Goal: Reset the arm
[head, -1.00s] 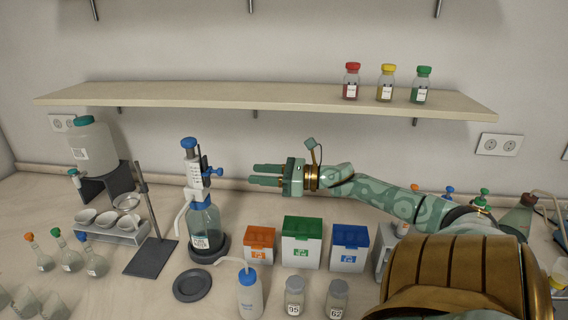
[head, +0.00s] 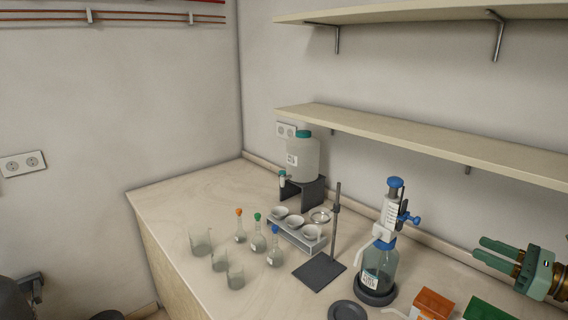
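My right gripper (head: 487,250) is at the right edge of the head view. Its two green fingers point left toward the blue-topped dispenser bottle (head: 378,268) and are spread apart with nothing between them. It is above the bench, to the right of the dispenser and apart from it. Only the hand and a bit of the bronze wrist show; the rest of the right arm is out of frame. My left gripper is not in view.
On the bench (head: 187,185) stand a retort stand (head: 335,235), a rack of white bowls (head: 297,236), several flasks and beakers, and a carboy (head: 303,158). Orange (head: 433,304) and green (head: 487,310) boxes sit below the gripper. A shelf (head: 420,144) runs above. The bench's left end is clear.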

